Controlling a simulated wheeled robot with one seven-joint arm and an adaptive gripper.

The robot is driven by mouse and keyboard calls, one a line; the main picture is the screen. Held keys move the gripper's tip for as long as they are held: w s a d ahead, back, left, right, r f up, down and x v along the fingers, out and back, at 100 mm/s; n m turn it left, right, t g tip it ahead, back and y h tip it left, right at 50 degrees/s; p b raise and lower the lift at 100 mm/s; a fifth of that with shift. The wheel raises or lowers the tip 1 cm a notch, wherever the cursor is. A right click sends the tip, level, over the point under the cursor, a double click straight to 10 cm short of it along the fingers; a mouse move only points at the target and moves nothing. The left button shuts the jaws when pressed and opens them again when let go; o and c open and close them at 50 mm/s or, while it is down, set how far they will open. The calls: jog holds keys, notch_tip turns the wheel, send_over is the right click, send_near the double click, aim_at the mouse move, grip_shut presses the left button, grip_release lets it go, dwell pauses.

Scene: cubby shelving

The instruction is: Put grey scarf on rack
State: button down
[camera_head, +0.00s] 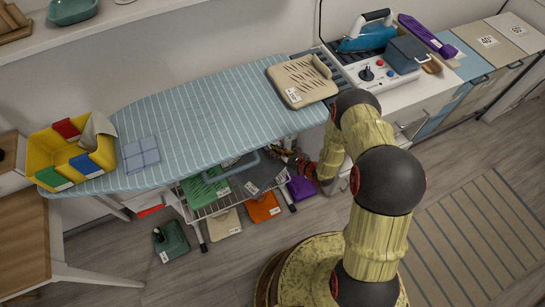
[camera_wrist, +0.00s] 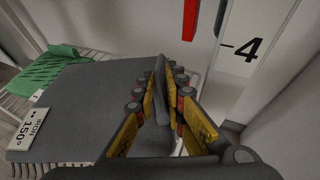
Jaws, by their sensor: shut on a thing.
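The grey scarf (camera_wrist: 85,105) is a flat dark-grey cloth with a white "150°" iron label and a fringed near edge. My gripper (camera_wrist: 163,85) is shut on the scarf's right part, which is pinched up into a ridge between the fingers. In the head view the scarf (camera_head: 262,174) is level, over or on the right part of the wire rack (camera_head: 215,208) under the ironing board. I cannot tell if the rack bears its weight. My gripper (camera_head: 302,166) is at its right side, partly hidden by the board and my arm. A green cloth (camera_head: 204,190) lies on the rack's left part.
The striped ironing board (camera_head: 200,110) overhangs the rack. Orange (camera_head: 262,207) and purple (camera_head: 301,188) labelled things are low beside the rack. A dark green labelled thing (camera_head: 171,241) is on the floor. A white panel marked 4 (camera_wrist: 240,45) stands close right of my gripper.

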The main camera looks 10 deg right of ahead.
jog(key=shift+w+a+f+b, duration=0.15)
jog(key=shift+w+f+b, duration=0.35)
jog(key=shift+w+f, duration=0.55)
notch_tip(320, 180, down, 3)
jog(key=shift+f+b, duration=0.2)
jog(key=shift+b, duration=0.9)
jog(key=c, duration=1.8)
grip_release()
jog(key=shift+r, duration=0.1)
jog(key=shift+c, duration=0.2)
jog(key=p+v, duration=0.4)
jog(key=v, duration=0.6)
jog(key=shift+s+d+r, duration=0.1)
jog(key=shift+d+r, duration=0.05)
jog(key=shift+d, duration=0.05)
jog(key=shift+v, duration=0.75)
jog(key=shift+s, duration=0.1)
